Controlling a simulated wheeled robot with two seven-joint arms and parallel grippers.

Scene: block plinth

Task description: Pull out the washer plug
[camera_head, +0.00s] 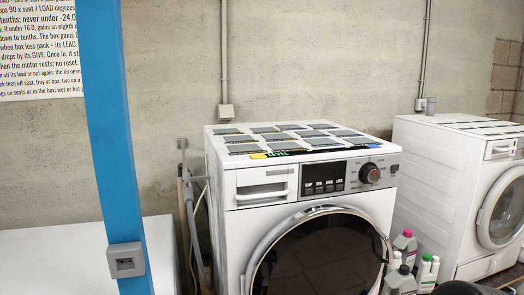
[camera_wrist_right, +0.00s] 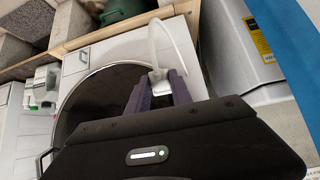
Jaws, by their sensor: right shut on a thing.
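The white front-loading washer (camera_head: 315,230) stands in the middle of the head view, with its dark round door in front. In the right wrist view my right gripper (camera_wrist_right: 160,84) has its two dark fingers shut on a white plug (camera_wrist_right: 160,77). A white cable (camera_wrist_right: 180,32) loops up from the plug and bends down to the right. A grey socket box (camera_head: 126,261) sits on the blue post (camera_head: 112,150) in the head view, with no plug seen in it. Neither gripper shows in the head view.
A white-topped surface (camera_head: 60,258) lies at the left behind the post. A second washer (camera_head: 455,170) stands at the right, with several bottles (camera_head: 404,247) between the two machines. Hoses (camera_head: 189,215) hang at the washer's left side. Grey panels cover its top.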

